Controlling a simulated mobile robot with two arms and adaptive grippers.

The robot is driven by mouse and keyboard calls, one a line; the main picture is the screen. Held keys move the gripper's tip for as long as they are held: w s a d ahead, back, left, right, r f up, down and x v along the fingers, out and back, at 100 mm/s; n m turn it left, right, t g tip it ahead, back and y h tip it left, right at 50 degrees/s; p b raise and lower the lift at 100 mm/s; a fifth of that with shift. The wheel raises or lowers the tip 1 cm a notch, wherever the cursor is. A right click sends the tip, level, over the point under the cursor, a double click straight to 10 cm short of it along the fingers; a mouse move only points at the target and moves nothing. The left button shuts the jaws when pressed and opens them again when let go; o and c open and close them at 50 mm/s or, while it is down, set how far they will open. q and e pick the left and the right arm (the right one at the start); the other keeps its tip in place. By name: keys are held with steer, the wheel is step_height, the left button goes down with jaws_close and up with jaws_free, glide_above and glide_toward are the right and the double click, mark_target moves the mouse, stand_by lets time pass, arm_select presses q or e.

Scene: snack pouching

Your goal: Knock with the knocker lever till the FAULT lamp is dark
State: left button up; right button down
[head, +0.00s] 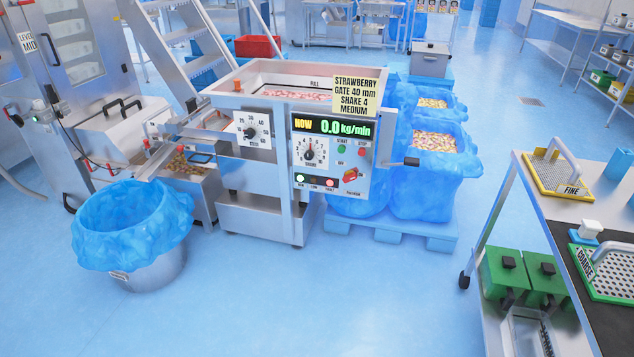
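The feeder machine (262,190) stands left of the middle in the head view, with its control panel facing me. At the bottom of the panel, the FAULT lamp (330,182) shows bright red, and the RUN lamp at the left of that row (299,177) glows pale green. The display (331,126) reads NOW 0.0 kg/min. A lever with a black grip (411,162) sticks out from the machine's right side; it looks like the knocker lever, but I see no label on it. The hopper (250,86) holds pinkish pieces. Neither of my grippers is in view.
A blue-lined bin (150,270) stands at the front left. Blue-lined containers of pieces (432,185) stand on a blue pallet (440,236) close behind the lever. A bench (533,198) with FINE (547,172) and COARSE screens fills the right. The floor in front is clear.

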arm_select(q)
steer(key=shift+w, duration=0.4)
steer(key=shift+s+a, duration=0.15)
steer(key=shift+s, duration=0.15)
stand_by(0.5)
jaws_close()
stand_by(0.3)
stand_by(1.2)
